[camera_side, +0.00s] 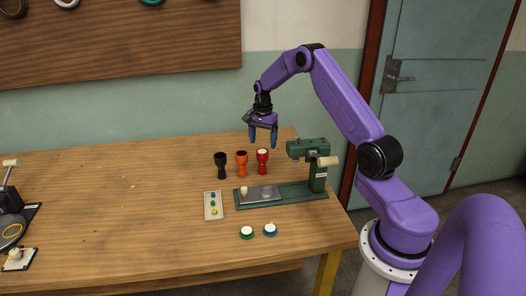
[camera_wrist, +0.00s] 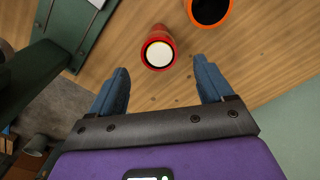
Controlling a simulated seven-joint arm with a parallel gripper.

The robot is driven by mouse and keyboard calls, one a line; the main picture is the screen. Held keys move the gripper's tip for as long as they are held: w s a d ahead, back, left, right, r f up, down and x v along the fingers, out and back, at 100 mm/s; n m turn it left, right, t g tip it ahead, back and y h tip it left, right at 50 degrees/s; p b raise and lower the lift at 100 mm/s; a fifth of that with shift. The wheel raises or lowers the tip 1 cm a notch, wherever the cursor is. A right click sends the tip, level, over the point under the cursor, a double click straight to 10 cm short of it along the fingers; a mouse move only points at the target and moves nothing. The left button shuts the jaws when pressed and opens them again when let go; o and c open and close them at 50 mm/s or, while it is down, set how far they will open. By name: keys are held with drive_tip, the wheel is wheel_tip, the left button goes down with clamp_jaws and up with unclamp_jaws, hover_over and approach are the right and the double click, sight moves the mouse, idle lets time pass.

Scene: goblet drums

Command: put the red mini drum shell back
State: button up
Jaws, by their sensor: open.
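The red mini drum shell (camera_side: 262,161) stands upright on the table at the right end of a short row of goblet shells. It has a pale top. In the wrist view the red shell (camera_wrist: 158,50) shows from above, beyond and between my fingertips. My gripper (camera_side: 263,138) is open and empty, above the table and over the red shell in the side view. Its two blue fingers (camera_wrist: 161,85) are apart with nothing between them. An orange shell (camera_side: 241,163) stands left of the red one, and a black shell (camera_side: 220,165) stands left of that.
A green press (camera_side: 318,168) with a metal plate stands just right and in front of the shells. A pale tray (camera_side: 213,206) holds small coloured pieces. Two white-topped round pieces (camera_side: 246,232) lie near the front edge. The table's middle left is clear.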

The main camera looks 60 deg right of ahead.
wheel_tip(320, 180, up, 3)
drive_tip(key=shift+r, duration=0.2)
drive_tip(key=shift+a+r, duration=0.15)
drive_tip(key=shift+r, duration=0.05)
drive_tip(key=s+a+r+n, duration=0.3)
drive_tip(key=s+a+n, duration=0.15)
drive_tip(key=a, duration=0.45)
drive_tip(key=s+a+r+n, duration=0.3)
drive_tip(key=a+n, duration=0.2)
drive_tip(key=a, duration=0.5)
drive_tip(key=s+a+r+n, duration=0.3)
drive_tip(key=a+n, duration=0.1)
drive_tip(key=a, duration=0.5)
drive_tip(key=s+a+n, duration=0.2)
drive_tip(key=s+n, duration=0.5)
drive_tip(key=s, duration=0.6)
drive_tip(key=s+a+r+n, duration=0.1)
drive_tip(key=s+a+n, duration=0.1)
drive_tip(key=s+n, duration=0.6)
drive_tip(key=s, duration=0.5)
drive_tip(key=shift+s+a, duration=0.35)
drive_tip(key=shift+a, duration=0.05)
drive_tip(key=shift+n, duration=0.25)
